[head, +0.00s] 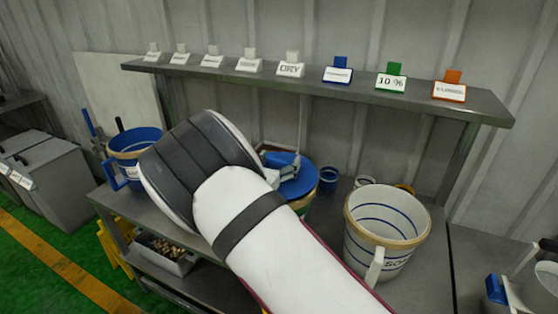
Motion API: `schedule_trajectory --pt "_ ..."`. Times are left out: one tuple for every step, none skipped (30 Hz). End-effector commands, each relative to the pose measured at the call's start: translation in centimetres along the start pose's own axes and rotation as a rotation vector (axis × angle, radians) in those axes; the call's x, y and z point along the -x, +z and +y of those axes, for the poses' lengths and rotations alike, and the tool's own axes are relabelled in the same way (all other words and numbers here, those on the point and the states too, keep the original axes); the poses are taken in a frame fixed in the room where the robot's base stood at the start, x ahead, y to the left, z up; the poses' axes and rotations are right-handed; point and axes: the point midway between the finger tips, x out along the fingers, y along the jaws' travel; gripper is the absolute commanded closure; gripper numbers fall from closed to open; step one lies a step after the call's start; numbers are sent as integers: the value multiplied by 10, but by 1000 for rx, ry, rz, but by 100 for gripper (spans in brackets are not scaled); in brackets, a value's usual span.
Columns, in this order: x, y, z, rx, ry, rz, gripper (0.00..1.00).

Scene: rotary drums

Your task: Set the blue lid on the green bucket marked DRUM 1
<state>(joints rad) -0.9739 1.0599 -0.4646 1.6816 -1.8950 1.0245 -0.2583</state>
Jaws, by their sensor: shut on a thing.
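The blue lid (300,184) shows right of my forearm, lying about level over a bucket with a tan rim and a sliver of green side (306,210). My arm hides the left part of both, and no DRUM 1 marking shows. Whether the lid is fully seated cannot be told. My gripper (272,171) is mostly hidden behind my arm; only a small grey part seems to show by the blue block on top of the lid. It is shut on the lid there, though the fingertips are not clear.
A white bucket with blue rings (386,222) stands right on the grey bench, and a blue mug-like bucket (136,143) left. A small blue cup (329,178) stands close to the lid. A shelf (330,85) with several signs runs behind. A parts bin (165,252) sits below.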

Motion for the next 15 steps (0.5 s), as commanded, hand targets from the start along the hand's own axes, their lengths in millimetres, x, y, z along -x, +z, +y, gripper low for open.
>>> schedule_trajectory --pt "0 -1 0 0 0 0 64" --pt "0 -1 0 0 0 0 64" --pt "0 -2 0 0 0 0 64" --pt "0 -3 0 0 0 0 64" --pt "0 -4 0 0 0 0 64" --pt "0 -4 0 0 0 0 64" --pt "0 -5 0 0 0 0 64" --pt "0 -6 0 0 0 0 64" --pt "0 -7 0 0 0 0 64" --pt "0 -8 0 0 0 0 64" --pt "0 -8 0 0 0 0 64" --pt "0 -9 0 0 0 0 64" --pt "0 -10 0 0 0 0 64" --pt "0 -10 0 0 0 0 64" --pt "0 -11 0 0 0 0 64"
